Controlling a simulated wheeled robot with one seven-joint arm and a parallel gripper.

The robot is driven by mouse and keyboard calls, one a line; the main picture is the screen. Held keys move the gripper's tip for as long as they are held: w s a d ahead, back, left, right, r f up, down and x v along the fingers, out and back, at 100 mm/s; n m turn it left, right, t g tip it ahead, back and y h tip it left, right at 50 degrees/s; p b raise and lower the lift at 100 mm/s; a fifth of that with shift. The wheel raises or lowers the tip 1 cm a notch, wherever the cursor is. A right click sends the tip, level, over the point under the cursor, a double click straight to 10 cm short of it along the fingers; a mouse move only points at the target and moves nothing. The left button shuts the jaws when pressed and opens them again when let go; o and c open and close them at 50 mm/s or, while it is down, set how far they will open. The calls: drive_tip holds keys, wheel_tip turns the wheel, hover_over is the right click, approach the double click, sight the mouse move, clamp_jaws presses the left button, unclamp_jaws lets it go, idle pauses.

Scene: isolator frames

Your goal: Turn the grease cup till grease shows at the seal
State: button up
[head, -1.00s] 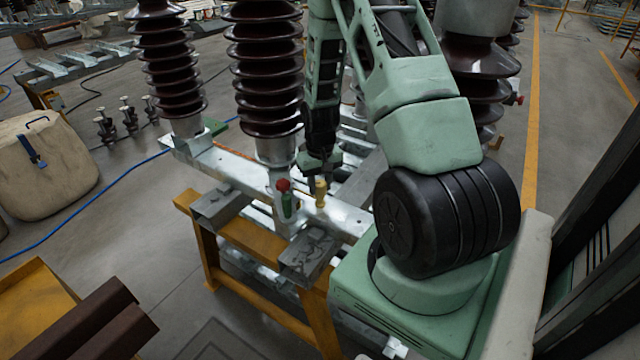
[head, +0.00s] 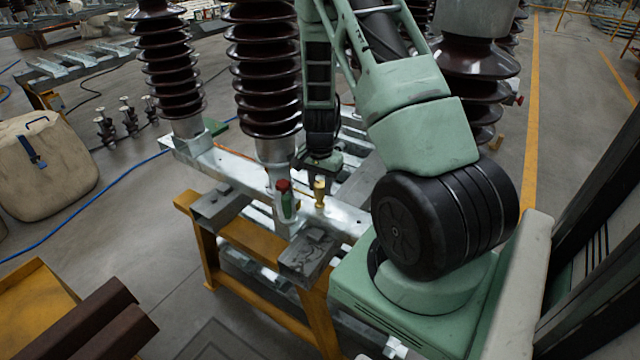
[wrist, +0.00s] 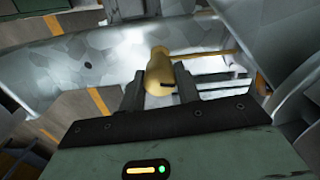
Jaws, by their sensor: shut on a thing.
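The grease cup is a small brass-yellow piece (head: 320,194) standing on the galvanized steel beam (head: 346,220), right of a red-capped green bottle (head: 285,200). My gripper (head: 318,182) points down over it. In the wrist view the cup (wrist: 158,72) sits between the two dark fingers of my gripper (wrist: 159,88), which are shut on it. A short dark mark shows on its near side. The cup's base and the seal are too small or hidden to make out, and I cannot tell whether grease shows.
Brown ribbed insulators (head: 265,65) rise close behind and left of the gripper. The beam rests on a yellow trestle (head: 250,238). Other steel channel ends (head: 310,255) lie nearby. A blue hose (head: 90,208) crosses open floor at left, and a beige bag (head: 45,165) stands there.

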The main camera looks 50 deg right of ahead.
sight(320, 183)
drive_tip(key=shift+m, duration=0.9)
drive_tip(key=o, duration=1)
drive_tip(key=shift+c, duration=0.2)
drive_tip(key=shift+r, duration=0.15)
wheel_tip(320, 183, up, 17)
